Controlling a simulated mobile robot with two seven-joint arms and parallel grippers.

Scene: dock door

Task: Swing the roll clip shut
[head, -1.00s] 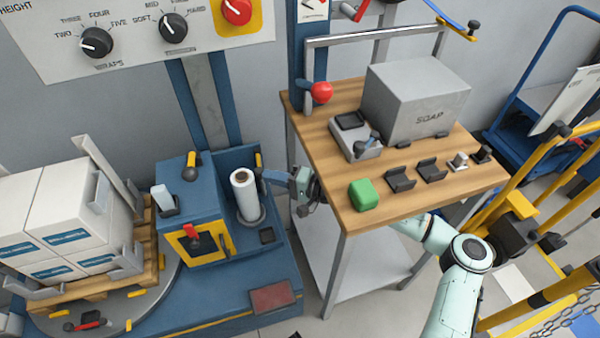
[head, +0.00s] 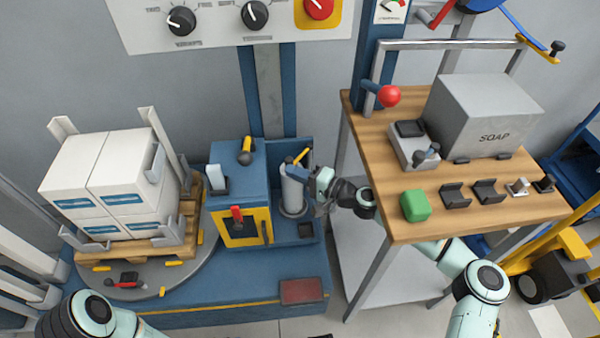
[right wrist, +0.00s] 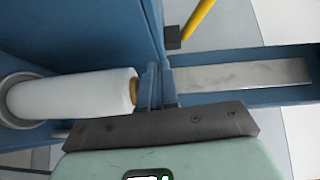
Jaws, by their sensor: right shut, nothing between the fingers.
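The white film roll (head: 292,192) stands upright in the blue carriage. A yellow bar (head: 302,156), which looks like the roll clip's handle, slants up beside the roll top. It shows in the right wrist view (right wrist: 198,20) above the fingers, beside a dark block. My left gripper is out of view.
The wooden table (head: 370,140) stands right of the carriage, with a SOAP box (head: 480,120), a green block (head: 415,205) and a red-knobbed lever (head: 388,96). The blue carriage housing (head: 232,190) is left of the roll.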

